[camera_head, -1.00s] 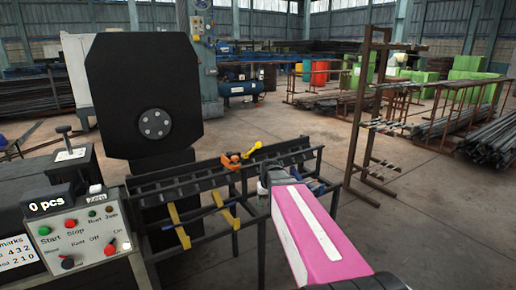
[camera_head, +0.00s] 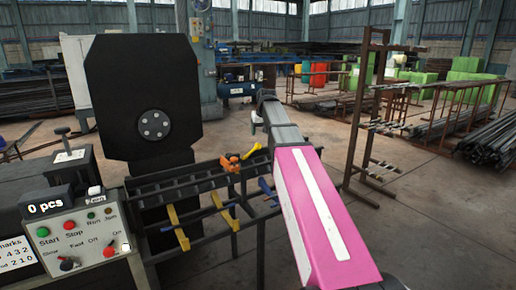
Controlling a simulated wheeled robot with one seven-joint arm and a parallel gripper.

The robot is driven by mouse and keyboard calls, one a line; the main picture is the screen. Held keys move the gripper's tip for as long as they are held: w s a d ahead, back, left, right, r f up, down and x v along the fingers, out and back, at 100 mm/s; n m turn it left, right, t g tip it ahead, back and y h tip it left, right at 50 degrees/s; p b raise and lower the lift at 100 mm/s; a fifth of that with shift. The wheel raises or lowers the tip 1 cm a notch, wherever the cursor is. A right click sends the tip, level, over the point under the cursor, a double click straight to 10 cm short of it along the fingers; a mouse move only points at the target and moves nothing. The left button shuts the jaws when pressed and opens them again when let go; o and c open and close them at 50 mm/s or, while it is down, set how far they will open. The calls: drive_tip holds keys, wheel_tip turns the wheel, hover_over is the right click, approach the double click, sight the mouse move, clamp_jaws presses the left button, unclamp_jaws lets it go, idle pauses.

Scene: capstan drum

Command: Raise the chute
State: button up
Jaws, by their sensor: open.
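The chute appears to be the long dark trough (camera_head: 185,183) on a black frame, running from beside the control box up to the right. An orange clamp-like part (camera_head: 230,163) with a yellow handle (camera_head: 252,151) sits on its far edge. My gripper (camera_head: 262,106) is at the far end of my pink and grey arm, raised above and beyond the trough's right end. It is open, seen small and mostly from behind, and touches nothing I can make out.
A control box (camera_head: 80,240) with a "0 pcs" display stands at lower left. A large black plate (camera_head: 143,95) rises behind the trough. Yellow bars (camera_head: 178,228) and a blue handle (camera_head: 267,187) stick out in front. A brown rack (camera_head: 365,120) stands at right; floor between is clear.

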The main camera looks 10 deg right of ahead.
sight(258, 144)
drive_tip(key=x, duration=1)
drive_tip(key=shift+f, duration=0.25)
clamp_jaws()
drive_tip(key=shift+w+a+r+g+h, duration=0.25)
drive_tip(key=shift+w+r+g, duration=0.25)
drive_tip(key=shift+w, duration=0.2)
drive_tip(key=shift+w+a+r+g+h, duration=0.15)
drive_tip(key=shift+w+a+r+g, duration=0.1)
drive_tip(key=shift+w+r+g, duration=0.3)
drive_tip(key=shift+w+a+r+g+h, duration=0.25)
drive_tip(key=shift+w+r+g, duration=0.1)
drive_tip(key=shift+w+r, duration=0.35)
drive_tip(key=shift+w+a+r, duration=0.1)
drive_tip(key=shift+w+a, duration=0.05)
drive_tip(key=shift+w, duration=0.2)
drive_tip(key=w+a+r, duration=0.2)
drive_tip(key=w+a, duration=0.2)
drive_tip(key=w, duration=0.5)
